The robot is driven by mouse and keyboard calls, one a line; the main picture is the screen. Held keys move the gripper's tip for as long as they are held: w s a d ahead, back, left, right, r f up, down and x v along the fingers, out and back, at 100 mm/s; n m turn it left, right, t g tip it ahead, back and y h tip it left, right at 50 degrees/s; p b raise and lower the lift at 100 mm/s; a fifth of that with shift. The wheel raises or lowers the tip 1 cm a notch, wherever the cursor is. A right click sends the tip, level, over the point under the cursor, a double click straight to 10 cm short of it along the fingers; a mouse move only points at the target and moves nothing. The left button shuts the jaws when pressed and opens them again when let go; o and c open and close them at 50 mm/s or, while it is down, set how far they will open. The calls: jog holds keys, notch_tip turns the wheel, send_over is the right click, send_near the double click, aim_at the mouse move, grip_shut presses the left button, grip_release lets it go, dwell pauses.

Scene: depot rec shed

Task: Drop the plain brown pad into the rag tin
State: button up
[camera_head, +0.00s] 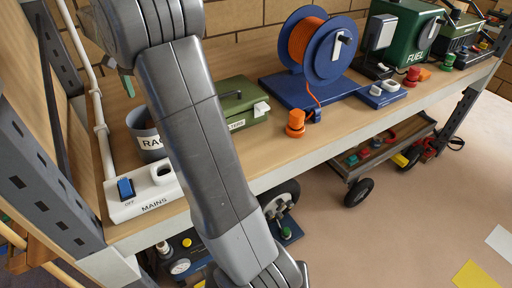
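The rag tin (143,122) is a grey tin with a white label on the wooden bench top. I cannot make out a plain brown pad anywhere in view. My arm rises from the bottom centre to the top left, across the front of the bench. My gripper is not in view, so I cannot see whether it holds anything.
Left of my arm, a white MAINS switch box (143,192) sits at the bench front. To the right are a green box (240,100), a blue reel with orange cord (316,48) and a green FUEL can (408,38). A wheeled tray (350,178) stands below. The right floor is mostly clear.

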notch_tip(320, 180, up, 11)
jog(key=shift+r, duration=0.15)
dwell(0.4)
notch_tip(320, 180, down, 11)
notch_tip(320, 180, up, 5)
jog(key=p, duration=0.4)
jog(key=shift+f, duration=0.2)
